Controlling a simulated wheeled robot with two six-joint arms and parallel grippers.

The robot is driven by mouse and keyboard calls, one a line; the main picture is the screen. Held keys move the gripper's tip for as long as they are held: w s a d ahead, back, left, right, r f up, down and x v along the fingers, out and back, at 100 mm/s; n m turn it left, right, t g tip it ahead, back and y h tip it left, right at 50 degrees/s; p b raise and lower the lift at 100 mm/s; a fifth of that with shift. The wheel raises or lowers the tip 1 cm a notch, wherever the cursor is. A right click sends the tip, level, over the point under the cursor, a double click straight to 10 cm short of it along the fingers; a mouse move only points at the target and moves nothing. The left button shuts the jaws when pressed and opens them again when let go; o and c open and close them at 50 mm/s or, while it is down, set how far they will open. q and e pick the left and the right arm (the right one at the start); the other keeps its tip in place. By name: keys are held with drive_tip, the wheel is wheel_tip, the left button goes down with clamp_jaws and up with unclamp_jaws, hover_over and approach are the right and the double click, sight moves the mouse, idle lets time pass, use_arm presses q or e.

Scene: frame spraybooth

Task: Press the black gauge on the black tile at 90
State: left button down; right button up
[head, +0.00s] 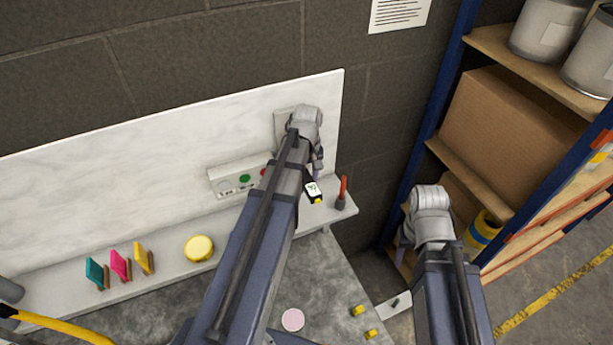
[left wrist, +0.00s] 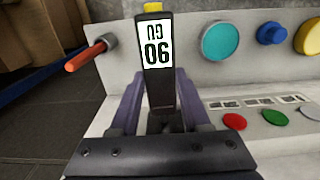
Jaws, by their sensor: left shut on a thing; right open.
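My left gripper (head: 318,172) is shut on a black gauge (head: 313,188), held near the right end of the ledge. In the left wrist view the gauge (left wrist: 157,90) stands between the fingers (left wrist: 158,108). I cannot make out a black tile in either view, and cannot tell whether the gauge touches anything. My right gripper (head: 404,250) is open near the shelf, partly hidden by its own arm.
A control box (head: 232,178) with coloured buttons stands left of the gauge. A red-handled tool (head: 343,192) is right of it. Teal (head: 96,273), pink (head: 120,265) and yellow (head: 144,258) pieces and a yellow disc (head: 199,248) line the ledge. A loaded shelf (head: 455,160) stands right.

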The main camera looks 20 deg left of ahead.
sight(318, 199)
use_arm(q)
drive_tip(key=shift+s+d, duration=2.5)
drive_tip(key=shift+d, duration=0.3)
